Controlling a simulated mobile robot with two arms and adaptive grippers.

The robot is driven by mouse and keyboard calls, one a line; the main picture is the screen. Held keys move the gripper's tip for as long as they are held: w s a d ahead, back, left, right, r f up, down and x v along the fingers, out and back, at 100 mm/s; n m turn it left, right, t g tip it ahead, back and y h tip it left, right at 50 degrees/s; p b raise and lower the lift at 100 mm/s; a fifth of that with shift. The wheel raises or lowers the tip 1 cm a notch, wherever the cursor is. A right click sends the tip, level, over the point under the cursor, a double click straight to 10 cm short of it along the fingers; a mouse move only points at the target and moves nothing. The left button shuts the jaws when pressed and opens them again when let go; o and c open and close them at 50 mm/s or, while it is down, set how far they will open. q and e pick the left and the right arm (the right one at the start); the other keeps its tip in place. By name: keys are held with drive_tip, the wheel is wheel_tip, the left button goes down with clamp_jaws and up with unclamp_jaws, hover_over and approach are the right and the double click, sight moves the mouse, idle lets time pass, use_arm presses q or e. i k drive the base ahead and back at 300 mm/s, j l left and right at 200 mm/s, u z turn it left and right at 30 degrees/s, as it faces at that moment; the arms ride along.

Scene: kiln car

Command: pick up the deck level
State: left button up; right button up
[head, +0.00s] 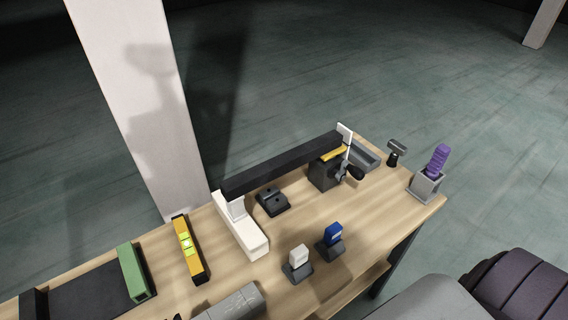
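A yellow spirit level (187,248) with a bright yellow-green vial at its middle lies on the wooden table (309,208), left of the white stand. It has dark ends, and its long side runs away from me. It appears to be the deck level, though no label can be read. Nothing is seen touching it. Neither of my grippers can be made out in the head view.
A green bar (132,272) lies left of the level on a dark mat (88,293). A white stand (240,227) and a dark block (324,174) support a long black beam (283,163). Small white (298,258) and blue (333,235) pieces stand in front.

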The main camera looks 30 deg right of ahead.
sight(199, 275)
drive_tip(key=l+u, duration=0.2)
drive_tip(key=l, duration=0.2)
drive_tip(key=k+l+u, duration=0.2)
drive_tip(key=l, duration=0.15)
drive_tip(key=l+u, duration=0.15)
drive_tip(key=l, duration=0.2)
drive_tip(key=k+l+u, duration=0.2)
drive_tip(key=l, duration=0.15)
drive_tip(key=k+l+u, duration=0.2)
drive_tip(key=l, duration=0.15)
drive_tip(key=i, duration=0.1)
